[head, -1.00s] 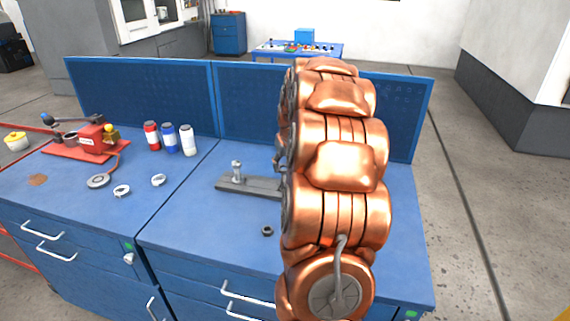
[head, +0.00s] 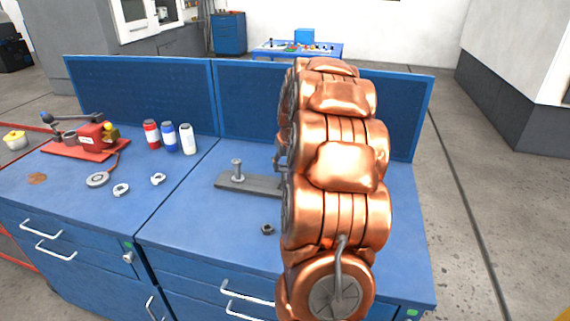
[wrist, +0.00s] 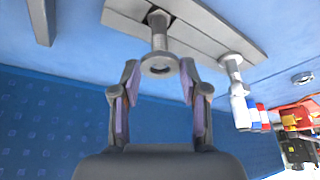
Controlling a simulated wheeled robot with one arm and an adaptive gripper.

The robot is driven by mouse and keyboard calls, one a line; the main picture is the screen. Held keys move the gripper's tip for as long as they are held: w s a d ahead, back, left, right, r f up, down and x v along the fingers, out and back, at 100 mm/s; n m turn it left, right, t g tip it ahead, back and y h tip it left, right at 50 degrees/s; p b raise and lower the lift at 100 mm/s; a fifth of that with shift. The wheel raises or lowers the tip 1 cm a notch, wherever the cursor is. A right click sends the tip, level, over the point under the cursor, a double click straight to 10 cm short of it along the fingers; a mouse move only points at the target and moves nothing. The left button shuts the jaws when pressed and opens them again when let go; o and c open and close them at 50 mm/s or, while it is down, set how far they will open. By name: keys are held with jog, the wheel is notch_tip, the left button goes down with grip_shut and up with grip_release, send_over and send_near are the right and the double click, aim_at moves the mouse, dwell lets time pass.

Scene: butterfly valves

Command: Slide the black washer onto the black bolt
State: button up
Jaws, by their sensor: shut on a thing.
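A bolt (wrist: 158,38) stands on a long grey plate (wrist: 205,25) directly in line with the washer. The washer overlaps the bolt's free end in this view; I cannot tell whether the bolt passes through the hole. A second bolt (wrist: 231,72) on the plate is to the right. In the head view one bolt (head: 237,171) shows on the plate (head: 254,186); my arm hides the other bolt, the washer and most of my gripper.
A small dark nut or ring (head: 267,230) lies near the bench front. Light rings (head: 121,190) and (head: 158,179), three bottles (head: 169,138) and a red fixture (head: 90,142) are to the left. A blue panel (head: 255,95) borders the bench's back.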

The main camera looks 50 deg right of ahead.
jog(key=shift+f+b, duration=0.35)
dwell(0.5)
jog(key=o, duration=1.2)
jog(key=v, duration=1.2)
jog(key=shift+s, duration=0.1)
